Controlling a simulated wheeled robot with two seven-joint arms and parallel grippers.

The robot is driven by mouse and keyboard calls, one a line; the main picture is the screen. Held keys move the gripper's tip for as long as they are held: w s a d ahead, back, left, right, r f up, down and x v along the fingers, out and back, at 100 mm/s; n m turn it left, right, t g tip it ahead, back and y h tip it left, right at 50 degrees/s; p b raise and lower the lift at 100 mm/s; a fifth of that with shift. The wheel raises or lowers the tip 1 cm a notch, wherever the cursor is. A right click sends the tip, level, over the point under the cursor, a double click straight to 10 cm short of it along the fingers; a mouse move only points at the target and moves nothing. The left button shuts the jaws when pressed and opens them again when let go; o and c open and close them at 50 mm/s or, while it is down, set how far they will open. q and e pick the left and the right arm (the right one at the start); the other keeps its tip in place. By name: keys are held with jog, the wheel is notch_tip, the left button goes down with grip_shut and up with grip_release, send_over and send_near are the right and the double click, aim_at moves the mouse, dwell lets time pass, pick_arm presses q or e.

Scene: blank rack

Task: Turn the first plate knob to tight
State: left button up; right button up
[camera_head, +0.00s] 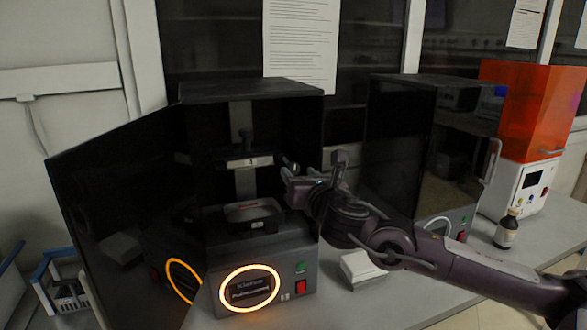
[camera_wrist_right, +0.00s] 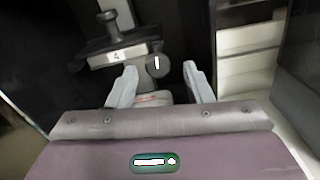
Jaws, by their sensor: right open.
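The open black printer (camera_head: 217,150) holds a dark build plate (camera_head: 247,161) with a white label on a vertical rail. In the right wrist view the plate's label (camera_wrist_right: 116,56) reads 4, and a round grey knob (camera_wrist_right: 157,65) with a white, near-upright mark sits at its right. A second dark knob (camera_head: 246,136) stands on top of the plate; it also shows in the right wrist view (camera_wrist_right: 107,17). My right gripper (camera_head: 289,178) is open at the printer's right side. In its wrist view the knob appears between the fingertips (camera_wrist_right: 160,67); contact cannot be told. My left gripper is not in view.
Below the plate is a resin tray (camera_head: 253,217). The printer's base has a glowing orange ring (camera_head: 249,288). Its door (camera_head: 120,220) stands open at left. A second black printer (camera_head: 395,150), a white box (camera_head: 362,267) and a brown bottle (camera_head: 507,230) stand at right.

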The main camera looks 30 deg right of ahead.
aim_at(294, 170)
jog(key=shift+x, duration=1.35)
jog(key=shift+w+p, duration=0.35)
jog(key=shift+w, duration=0.3)
jog(key=c, duration=0.9)
jog(key=shift+c, duration=0.2)
